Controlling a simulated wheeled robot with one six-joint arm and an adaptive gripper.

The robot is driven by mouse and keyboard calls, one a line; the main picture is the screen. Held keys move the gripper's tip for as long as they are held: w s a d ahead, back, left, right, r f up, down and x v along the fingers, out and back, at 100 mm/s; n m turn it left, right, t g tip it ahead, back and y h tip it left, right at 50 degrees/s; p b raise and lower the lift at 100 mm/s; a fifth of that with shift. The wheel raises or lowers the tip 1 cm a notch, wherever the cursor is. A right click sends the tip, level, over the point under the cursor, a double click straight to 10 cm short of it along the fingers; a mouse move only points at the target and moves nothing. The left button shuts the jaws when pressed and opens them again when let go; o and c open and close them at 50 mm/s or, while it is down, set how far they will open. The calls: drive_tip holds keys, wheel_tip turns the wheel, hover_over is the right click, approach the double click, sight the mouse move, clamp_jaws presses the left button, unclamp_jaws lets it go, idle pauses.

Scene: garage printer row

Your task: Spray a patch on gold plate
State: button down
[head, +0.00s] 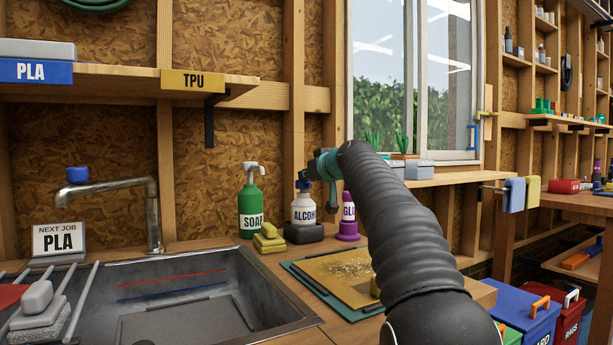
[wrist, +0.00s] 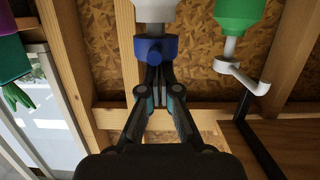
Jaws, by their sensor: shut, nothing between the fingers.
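The gold plate (head: 335,290) lies on the counter on a dark green mat (head: 307,292), right of the sink. Pale specks are spread over its surface, and my arm hides its right part. The white alcohol bottle (head: 304,207) stands upright in a dark holder (head: 304,233) behind the plate. Its blue spray head (wrist: 155,48) shows in the wrist view, where the picture is upside down. My gripper (head: 313,172) is at the height of the spray head, close beside it. In the wrist view my gripper (wrist: 155,84) is shut and empty; contact with the head cannot be told.
A green soap bottle (head: 251,209) stands left of the alcohol, and a purple glue bottle (head: 348,219) right of it. Yellow sponges (head: 269,240) lie in front of the soap. The sink (head: 175,292) and faucet (head: 153,213) are left. A TPU-labelled shelf (head: 130,82) hangs above.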

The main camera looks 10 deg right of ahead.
drive_tip(key=s+d+r+b, duration=0.1)
drive_tip(key=s+d+r, duration=0.1)
drive_tip(key=s+r, duration=0.3)
drive_tip(key=v, duration=0.4)
drive_tip(key=shift+s+a+f, duration=0.2)
drive_tip(key=shift+s+f, duration=0.05)
drive_tip(key=shift+s, duration=0.2)
idle(1.6)
drive_tip(key=shift+w+d+r+m, duration=0.15)
drive_tip(key=shift+d+r+m, duration=0.25)
drive_tip(key=shift+d+r, duration=0.35)
drive_tip(key=shift+w+a, duration=0.1)
drive_tip(key=shift+a, duration=0.05)
drive_tip(key=x, duration=0.3)
drive_tip(key=f+p+x, duration=0.1)
drive_tip(key=x, duration=0.3)
drive_tip(key=f+x, duration=0.1)
drive_tip(key=x, duration=0.2)
drive_tip(key=shift+a+f+p, duration=0.15)
drive_tip(key=shift+f+p, duration=0.1)
drive_tip(key=shift+p, duration=0.1)
drive_tip(key=shift+f, duration=0.65)
